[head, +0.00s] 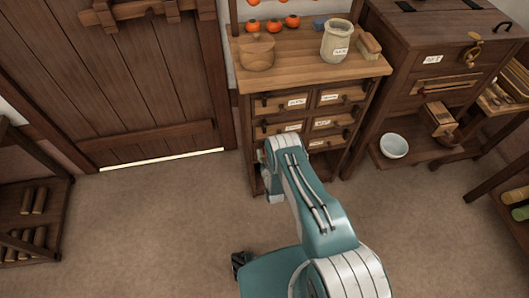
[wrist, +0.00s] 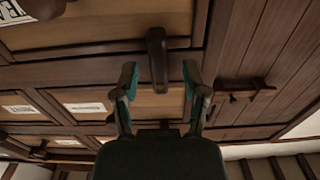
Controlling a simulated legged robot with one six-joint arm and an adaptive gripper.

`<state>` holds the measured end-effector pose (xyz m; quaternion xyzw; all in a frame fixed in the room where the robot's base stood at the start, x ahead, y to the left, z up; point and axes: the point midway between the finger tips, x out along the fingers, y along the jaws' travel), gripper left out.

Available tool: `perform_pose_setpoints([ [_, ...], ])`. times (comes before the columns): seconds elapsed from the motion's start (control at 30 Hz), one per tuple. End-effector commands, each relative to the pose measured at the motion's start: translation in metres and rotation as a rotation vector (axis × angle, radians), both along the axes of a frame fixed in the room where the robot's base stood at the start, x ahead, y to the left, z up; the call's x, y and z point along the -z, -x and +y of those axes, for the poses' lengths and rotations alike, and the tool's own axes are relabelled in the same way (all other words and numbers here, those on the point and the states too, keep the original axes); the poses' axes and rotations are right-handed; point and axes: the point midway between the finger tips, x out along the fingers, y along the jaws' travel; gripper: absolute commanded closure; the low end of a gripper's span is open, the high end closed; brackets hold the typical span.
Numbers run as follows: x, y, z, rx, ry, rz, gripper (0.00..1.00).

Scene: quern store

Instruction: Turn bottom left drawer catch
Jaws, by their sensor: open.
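In the wrist view, the dark bar-shaped catch (wrist: 156,48) stands out from a wooden drawer front (wrist: 95,20). It runs up and down in the picture. My gripper (wrist: 160,78) is open, with one finger on each side of the catch's lower end. I see no clear contact. In the head view, the drawer cabinet (head: 243,106) stands at the back centre, with rows of labelled drawers and dark catches. My arm hides its bottom left drawer, and my gripper is hidden there too.
A wooden door (head: 120,80) is left of the cabinet. A jar (head: 337,42), several orange fruits (head: 272,24) and a wooden lidded pot (head: 257,54) stand on its top. A darker cabinet (head: 405,80) and a white bowl (head: 394,146) are to the right. Open floor (head: 150,220) lies left.

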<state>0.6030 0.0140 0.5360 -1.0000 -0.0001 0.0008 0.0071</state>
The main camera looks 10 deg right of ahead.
Motion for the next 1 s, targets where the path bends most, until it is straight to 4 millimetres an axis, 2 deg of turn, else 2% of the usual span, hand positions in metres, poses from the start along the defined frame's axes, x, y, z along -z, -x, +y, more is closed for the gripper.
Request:
perform_pose_setpoints([
  [0.5,0.002,0.098,0.001,-0.001,0.001,0.008,0.43],
  [0.7,0.002,0.113,0.001,-0.001,0.000,0.005,0.43],
  [1.0,0.002,0.114,0.001,-0.001,0.000,0.004,0.43],
])
